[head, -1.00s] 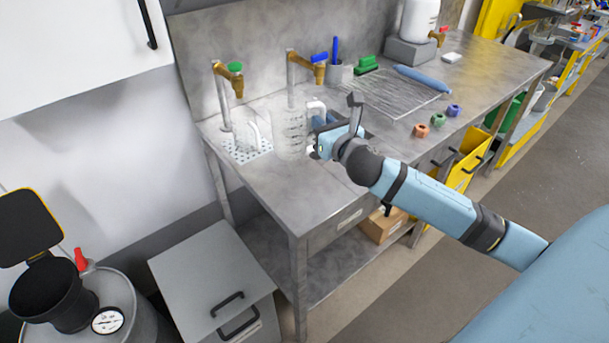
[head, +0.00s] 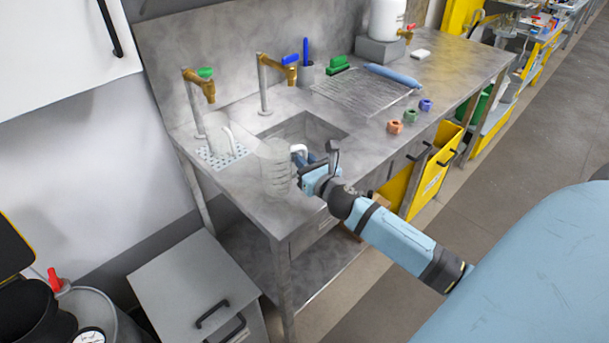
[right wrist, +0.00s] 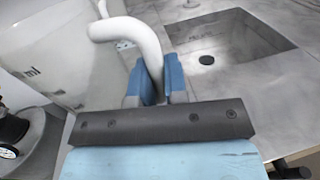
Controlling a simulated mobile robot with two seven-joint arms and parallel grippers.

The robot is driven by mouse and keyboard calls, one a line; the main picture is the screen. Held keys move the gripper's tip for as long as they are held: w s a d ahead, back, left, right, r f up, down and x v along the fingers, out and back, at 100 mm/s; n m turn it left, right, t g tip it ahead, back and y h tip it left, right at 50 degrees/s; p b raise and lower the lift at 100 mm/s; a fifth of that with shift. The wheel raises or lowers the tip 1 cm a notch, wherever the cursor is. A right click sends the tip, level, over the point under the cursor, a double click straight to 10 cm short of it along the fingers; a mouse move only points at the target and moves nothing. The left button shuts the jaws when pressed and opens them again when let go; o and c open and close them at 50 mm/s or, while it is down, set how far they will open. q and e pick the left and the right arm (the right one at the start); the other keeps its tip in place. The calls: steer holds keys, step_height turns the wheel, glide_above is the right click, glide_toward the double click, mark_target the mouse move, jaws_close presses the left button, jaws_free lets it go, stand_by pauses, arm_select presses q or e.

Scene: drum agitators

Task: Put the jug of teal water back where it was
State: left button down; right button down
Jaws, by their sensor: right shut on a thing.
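A clear measuring jug (head: 274,170) with a white handle is at the front left of the sink, over the steel counter. My right gripper (head: 304,166) is shut on its handle, right of the jug body. In the right wrist view the blue fingers (right wrist: 157,84) close around the white handle (right wrist: 130,32), and the jug wall (right wrist: 45,45) with an "ml" mark stands at the left. No teal colour shows in this jug. I cannot tell whether its base touches the counter. A second clear jug (head: 218,135) stands on the perforated drip plate (head: 232,158). My left gripper is out of view.
The open sink (head: 318,132) lies behind the held jug. A green-handled tap (head: 200,80) and a blue-handled tap (head: 280,68) rise along the back. Coloured nuts (head: 409,115) and a ridged drainboard (head: 350,95) are to the right. The counter's front left is bare.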

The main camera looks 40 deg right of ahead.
step_height(320, 180, down, 4)
steer(key=shift+r+b, duration=0.1)
steer(key=shift+b, duration=0.35)
steer(key=shift+f, duration=0.2)
steer(key=c, duration=1.1)
jaws_free()
steer(key=shift+c, duration=0.2)
steer(key=shift+r, duration=0.1)
